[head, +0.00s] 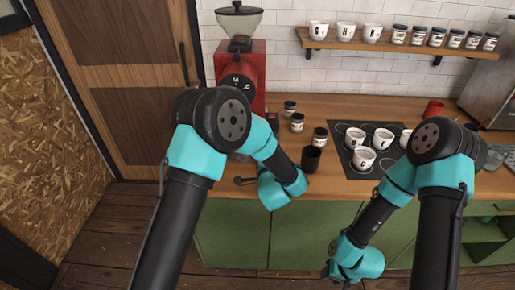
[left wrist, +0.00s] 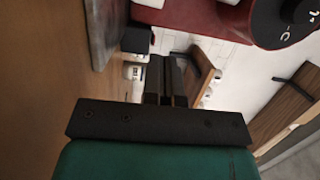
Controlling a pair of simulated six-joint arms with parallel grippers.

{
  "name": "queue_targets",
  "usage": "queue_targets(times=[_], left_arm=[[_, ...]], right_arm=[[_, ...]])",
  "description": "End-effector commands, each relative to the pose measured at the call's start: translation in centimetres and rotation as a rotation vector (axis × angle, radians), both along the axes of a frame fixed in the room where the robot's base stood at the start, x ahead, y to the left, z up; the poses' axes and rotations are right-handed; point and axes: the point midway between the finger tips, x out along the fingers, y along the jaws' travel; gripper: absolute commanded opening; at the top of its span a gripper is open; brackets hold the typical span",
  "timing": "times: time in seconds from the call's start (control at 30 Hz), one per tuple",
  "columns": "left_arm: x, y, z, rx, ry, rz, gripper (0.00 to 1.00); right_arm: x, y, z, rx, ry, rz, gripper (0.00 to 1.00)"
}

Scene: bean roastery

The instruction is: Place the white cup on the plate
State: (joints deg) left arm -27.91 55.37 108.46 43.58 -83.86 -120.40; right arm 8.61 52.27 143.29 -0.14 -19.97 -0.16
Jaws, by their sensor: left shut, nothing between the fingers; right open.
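Several white cups with dark letters stand on a dark slab on the wooden counter. One white cup (head: 364,158) is at its front, with two more behind, one of them the left rear cup (head: 355,137). Another is partly hidden by my right arm. I cannot make out a separate plate; the dark slab (head: 348,165) has faint round outlines. My right gripper (head: 331,270) hangs low in front of the green cabinets, open and away from the cups. My left gripper (left wrist: 166,65) shows in the left wrist view, shut and empty; in the head view its fingers are hidden.
A red grinder (head: 240,65) stands at the back left. Small labelled jars (head: 298,122) and a black cup (head: 311,158) stand between it and the slab. A red cup (head: 433,108) is at the back right. A wall shelf (head: 375,44) holds cups and jars.

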Motion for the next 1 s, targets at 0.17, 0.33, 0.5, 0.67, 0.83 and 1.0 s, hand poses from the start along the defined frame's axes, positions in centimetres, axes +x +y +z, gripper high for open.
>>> queue_targets(times=[0.17, 0.33, 0.5, 0.67, 0.83, 1.0], left_arm=[[-1.2, -0.3, 0.0, 0.000, 0.000, 0.001, 0.00], [-1.3, -0.3, 0.0, 0.000, 0.000, 0.001, 0.00], [-1.3, -0.4, 0.0, -0.002, 0.000, 0.000, 0.00], [-2.0, -1.6, -0.3, -0.069, 0.019, -0.033, 0.00], [-4.3, -5.2, -1.2, -0.276, 0.090, -0.113, 0.00], [-8.0, -9.4, -2.4, -0.543, 0.205, -0.174, 0.00]], right_arm=[[0.0, 0.0, 0.0, 0.000, 0.000, 0.000, 0.43], [0.0, 0.0, 0.0, 0.000, 0.000, 0.000, 0.43], [0.0, 0.0, 0.0, 0.000, 0.000, 0.000, 0.43], [0.0, 0.0, 0.0, 0.000, 0.000, 0.000, 0.43], [0.0, 0.0, 0.0, 0.000, 0.000, 0.000, 0.43], [0.0, 0.0, 0.0, 0.000, 0.000, 0.000, 0.43]])
